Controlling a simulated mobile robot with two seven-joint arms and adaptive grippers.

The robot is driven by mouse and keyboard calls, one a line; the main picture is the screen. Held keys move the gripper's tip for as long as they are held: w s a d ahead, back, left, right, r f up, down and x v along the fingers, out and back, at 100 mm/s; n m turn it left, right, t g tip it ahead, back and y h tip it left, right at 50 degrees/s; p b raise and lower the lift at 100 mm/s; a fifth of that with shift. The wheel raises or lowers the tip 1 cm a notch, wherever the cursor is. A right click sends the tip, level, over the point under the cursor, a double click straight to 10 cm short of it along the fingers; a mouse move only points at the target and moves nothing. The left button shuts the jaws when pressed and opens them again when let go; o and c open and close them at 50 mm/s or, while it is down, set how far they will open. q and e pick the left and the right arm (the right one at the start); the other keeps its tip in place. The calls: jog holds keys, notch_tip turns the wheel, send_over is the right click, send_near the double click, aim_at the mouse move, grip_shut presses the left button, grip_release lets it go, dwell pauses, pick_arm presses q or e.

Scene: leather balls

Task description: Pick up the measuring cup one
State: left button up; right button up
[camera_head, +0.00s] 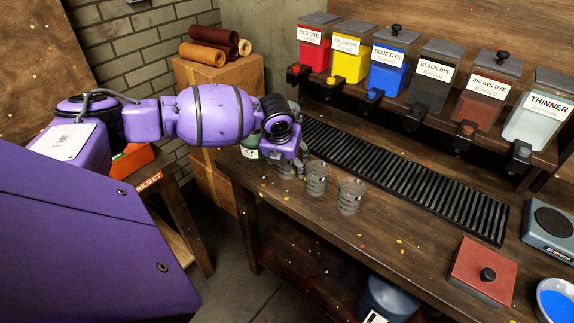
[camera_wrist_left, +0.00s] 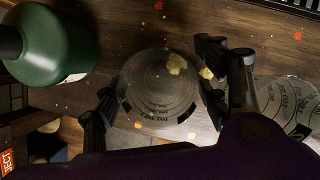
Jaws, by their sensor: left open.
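Clear measuring cups with dark markings stand in a row on the wooden bench. In the head view, one cup (camera_head: 286,171) is partly hidden by my left gripper (camera_head: 297,160). A middle cup (camera_head: 317,179) and a right cup (camera_head: 350,196) stand to its right. In the left wrist view, my left gripper (camera_wrist_left: 158,98) is open, with its fingers on either side of a clear cup (camera_wrist_left: 158,85). I cannot tell whether the fingers touch it. A second cup (camera_wrist_left: 288,103) is just beyond the right finger. My right gripper is not in view.
A green bottle (camera_wrist_left: 48,42) stands close to the left of the cups. A black slotted grate (camera_head: 400,180) lies behind them, below several dye dispensers (camera_head: 390,72). A red block with a black knob (camera_head: 483,270) is at front right. The bench between is clear.

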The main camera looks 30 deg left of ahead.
pick_arm(q)
jog(key=c, duration=1.2)
jog(key=shift+r, duration=0.1)
jog(key=shift+r, duration=0.1)
